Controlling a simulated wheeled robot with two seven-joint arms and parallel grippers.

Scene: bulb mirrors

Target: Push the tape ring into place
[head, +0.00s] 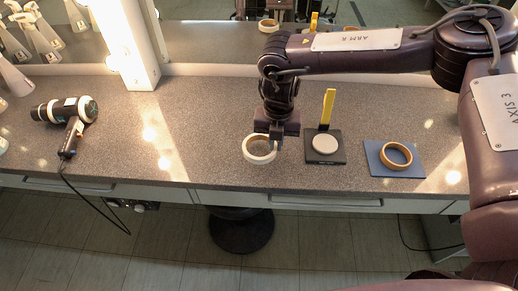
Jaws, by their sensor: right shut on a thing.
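A pale tape ring (259,160) with a brown inside is at the middle of the counter, on or just above its surface. My right gripper (276,140) points down at the ring's right side and is shut on its rim; the fingertips are hard to make out. Right of it is a black square base (335,158) with a white disc (325,145) on it and a yellow upright (328,108) at its back. A brown tape ring (399,167) lies flat on a blue mat (412,172) further right. My left gripper is not in view.
A black and white hair dryer (72,110) lies at the left, its cord hanging over the counter's front edge. A lit white bulb post (128,50) stands behind, by the mirror (205,38). The grey counter (190,130) is clear between dryer and ring.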

